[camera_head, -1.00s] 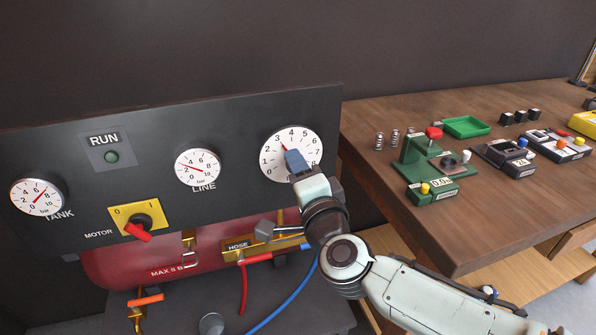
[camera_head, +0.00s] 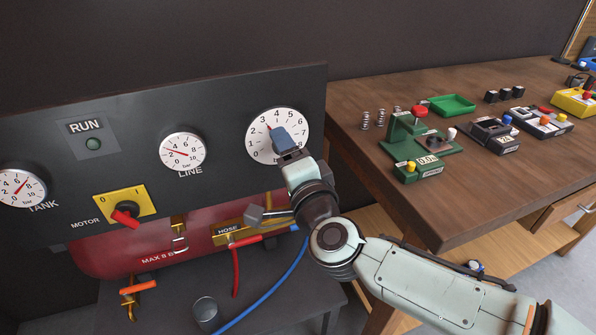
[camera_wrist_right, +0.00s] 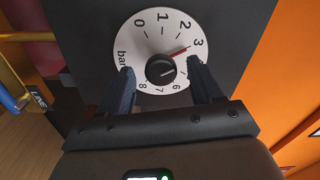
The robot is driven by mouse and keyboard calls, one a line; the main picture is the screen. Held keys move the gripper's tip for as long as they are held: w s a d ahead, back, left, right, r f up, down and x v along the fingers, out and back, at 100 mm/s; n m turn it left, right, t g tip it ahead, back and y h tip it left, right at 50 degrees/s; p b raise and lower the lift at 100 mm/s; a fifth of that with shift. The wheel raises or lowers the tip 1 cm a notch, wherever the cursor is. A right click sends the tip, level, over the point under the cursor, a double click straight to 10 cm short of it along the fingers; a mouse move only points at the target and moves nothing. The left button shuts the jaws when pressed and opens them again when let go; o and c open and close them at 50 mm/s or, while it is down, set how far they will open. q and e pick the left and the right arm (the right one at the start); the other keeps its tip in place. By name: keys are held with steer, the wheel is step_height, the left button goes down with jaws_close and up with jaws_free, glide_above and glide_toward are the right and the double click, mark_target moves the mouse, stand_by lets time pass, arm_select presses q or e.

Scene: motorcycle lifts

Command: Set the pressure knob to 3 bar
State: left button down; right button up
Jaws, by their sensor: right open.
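The pressure knob (camera_wrist_right: 160,68) is a small black round knob at the centre of a white dial (camera_wrist_right: 150,35) marked 0 to 8 bar. The dial (camera_head: 262,152) also shows on the dark panel in the head view. Its red pointer (camera_wrist_right: 180,52) points at about the 3 mark. My right gripper (camera_head: 283,139) is in front of the dial and hides part of it. In the right wrist view my right gripper (camera_wrist_right: 160,67) is open, one finger on each side of the knob, with gaps visible. My left gripper is not in view.
The panel also holds a LINE gauge (camera_head: 182,152), a TANK gauge (camera_head: 20,187) and a red motor switch (camera_head: 125,216). Below are a red tank (camera_head: 110,255) and red and blue hoses. A wooden workbench (camera_head: 430,205) with several devices stands to the right.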

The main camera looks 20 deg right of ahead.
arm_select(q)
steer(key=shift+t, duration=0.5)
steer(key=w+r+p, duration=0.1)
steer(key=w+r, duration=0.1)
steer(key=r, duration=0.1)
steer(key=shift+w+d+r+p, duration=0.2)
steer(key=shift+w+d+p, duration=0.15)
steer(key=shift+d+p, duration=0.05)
arm_select(e)
steer(key=s, duration=1.2)
steer(key=shift+s+d, duration=0.25)
steer(key=shift+s, duration=0.1)
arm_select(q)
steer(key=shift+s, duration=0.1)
